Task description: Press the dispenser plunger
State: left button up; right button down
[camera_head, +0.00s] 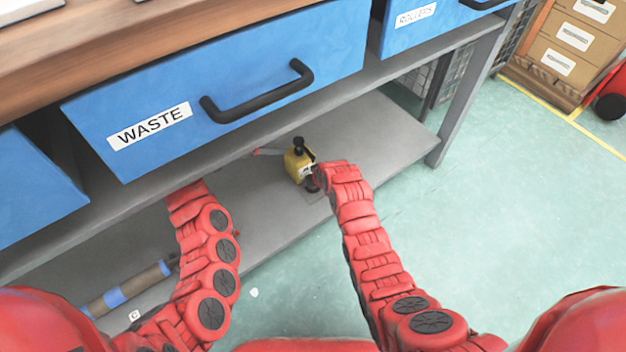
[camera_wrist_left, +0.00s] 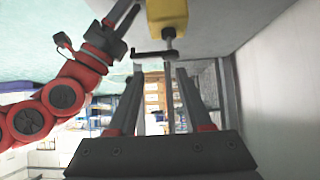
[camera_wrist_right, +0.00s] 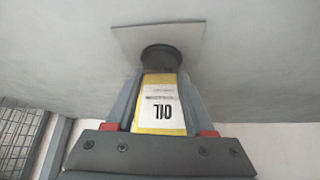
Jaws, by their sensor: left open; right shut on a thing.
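The yellow dispenser (camera_head: 297,166) with a black plunger (camera_head: 298,144) on top is on the grey shelf below the drawers. My right gripper (camera_head: 313,178) is shut on its yellow body, whose OIL label (camera_wrist_right: 162,108) shows upside down in the right wrist view. My left gripper (camera_head: 279,152) reaches from under the WASTE drawer, partly hidden. In the left wrist view, its fingers (camera_wrist_left: 160,70) are open, pointing at the dispenser top. The black plunger (camera_wrist_left: 155,53) appears near the fingertips there. I cannot tell whether they touch it.
A square pad (camera_head: 313,195) lies on the shelf (camera_head: 380,130) by the dispenser. The WASTE drawer (camera_head: 240,75) overhangs the left arm. A striped roll (camera_head: 125,288) lies at the shelf's left. A table leg (camera_head: 465,100) stands at right. The shelf right of the dispenser is clear.

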dwell(0.4)
pick_arm(q)
jog(key=shift+a, duration=0.1)
jog(key=c, duration=0.5)
jog(key=shift+s+a+h, duration=0.1)
jog(key=shift+h, duration=0.3)
jog(key=shift+c, duration=1.1)
jog(key=shift+a+t+h, duration=0.35)
jog(key=shift+t+h, duration=0.05)
grip_shut()
jog(key=shift+s+a+r+t+h, duration=0.3)
jog(key=shift+a+r+t+h, duration=0.25)
jog(key=shift+a, duration=0.3)
jog(key=shift+s+a+r+t+h, duration=0.25)
jog(key=shift+a+r+t+h, duration=0.3)
jog(key=shift+a, duration=0.3)
